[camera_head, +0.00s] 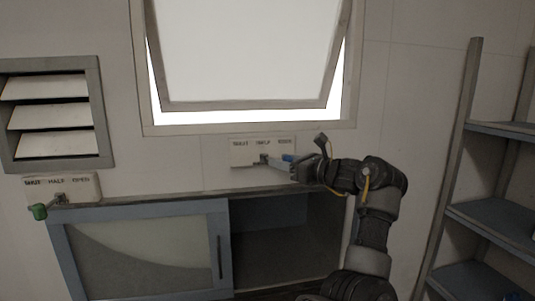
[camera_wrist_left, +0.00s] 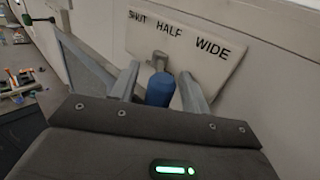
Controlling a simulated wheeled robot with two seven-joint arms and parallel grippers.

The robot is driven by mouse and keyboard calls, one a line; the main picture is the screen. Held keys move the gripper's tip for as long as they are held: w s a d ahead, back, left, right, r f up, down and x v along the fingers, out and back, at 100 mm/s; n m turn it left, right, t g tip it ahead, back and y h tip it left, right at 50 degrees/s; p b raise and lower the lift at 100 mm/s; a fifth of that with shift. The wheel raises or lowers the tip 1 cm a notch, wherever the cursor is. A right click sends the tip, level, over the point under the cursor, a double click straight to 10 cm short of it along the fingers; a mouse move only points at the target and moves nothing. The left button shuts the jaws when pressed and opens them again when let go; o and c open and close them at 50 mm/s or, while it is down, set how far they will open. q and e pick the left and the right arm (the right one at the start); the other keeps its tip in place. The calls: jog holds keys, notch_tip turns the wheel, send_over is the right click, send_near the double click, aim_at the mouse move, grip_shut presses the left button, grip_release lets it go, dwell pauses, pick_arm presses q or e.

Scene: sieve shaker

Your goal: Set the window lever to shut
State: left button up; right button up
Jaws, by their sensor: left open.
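The window lever has a blue handle (camera_head: 288,157) and sticks out from a white label plate (camera_head: 238,155) under the window. The plate reads SHUT, HALF and WIDE, and the lever stands about under HALF. The window pane (camera_head: 245,50) is tilted partly open. My left gripper (camera_head: 284,163) is at the lever. In the left wrist view its two open fingers (camera_wrist_left: 160,74) stand on either side of the blue handle (camera_wrist_left: 160,90), with small gaps visible. The fingers partly hide the handle in the head view. My right gripper is not in view.
A second plate (camera_head: 85,187) with a green-handled lever (camera_head: 39,211) sits below a louvred vent (camera_head: 52,115) at the left. A cabinet with a sliding door (camera_head: 145,250) stands below. Shelving (camera_head: 490,215) is at the right. The wall around the lever plate is clear.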

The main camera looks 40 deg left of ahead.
pick_arm(q)
jog(key=shift+a, duration=0.55)
grip_shut()
